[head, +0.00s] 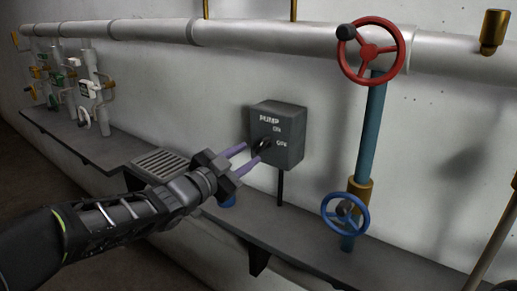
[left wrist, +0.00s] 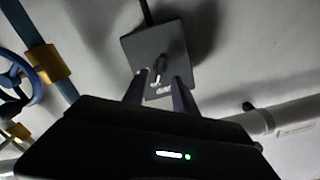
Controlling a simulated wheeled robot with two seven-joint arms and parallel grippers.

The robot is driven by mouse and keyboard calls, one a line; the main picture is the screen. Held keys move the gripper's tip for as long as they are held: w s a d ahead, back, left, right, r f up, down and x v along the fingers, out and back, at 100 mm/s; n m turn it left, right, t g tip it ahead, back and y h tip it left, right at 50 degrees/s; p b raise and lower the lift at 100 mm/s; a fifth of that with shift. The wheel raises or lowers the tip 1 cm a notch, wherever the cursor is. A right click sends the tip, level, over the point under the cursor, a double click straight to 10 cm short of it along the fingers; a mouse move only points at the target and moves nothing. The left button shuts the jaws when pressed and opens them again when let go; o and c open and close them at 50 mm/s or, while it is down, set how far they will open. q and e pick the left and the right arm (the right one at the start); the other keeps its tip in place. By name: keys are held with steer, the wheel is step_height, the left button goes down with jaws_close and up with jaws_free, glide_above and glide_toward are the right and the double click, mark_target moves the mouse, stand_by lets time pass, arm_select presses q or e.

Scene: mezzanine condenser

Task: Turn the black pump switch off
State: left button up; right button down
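The pump box (head: 290,150), a dark grey box marked PUMP, ON and OFF, stands against the wall. The black pump switch (head: 264,146) is on its front, left of the OFF label; I cannot tell its exact setting. My left gripper (head: 249,153) points at the box with its two purple fingers apart, their tips close to the switch. In the left wrist view, the box (left wrist: 142,46) is ahead and the switch (left wrist: 160,68) lies between the lines of the open fingers (left wrist: 159,82). Contact cannot be made out. My right gripper is not in view.
A red valve wheel (head: 370,51) and a blue valve wheel (head: 345,214) sit on a blue pipe right of the box. A large grey pipe (head: 250,35) runs above. A dark ledge (head: 310,235) runs below, with a grate (head: 160,164) to the left.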

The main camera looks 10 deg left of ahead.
mark_target(259, 148)
arm_select(q)
steer(key=x, duration=0.5)
steer(key=shift+w+d, duration=0.1)
steer(key=shift+w, duration=0.2)
steer(key=shift+c, duration=0.5)
jaws_close()
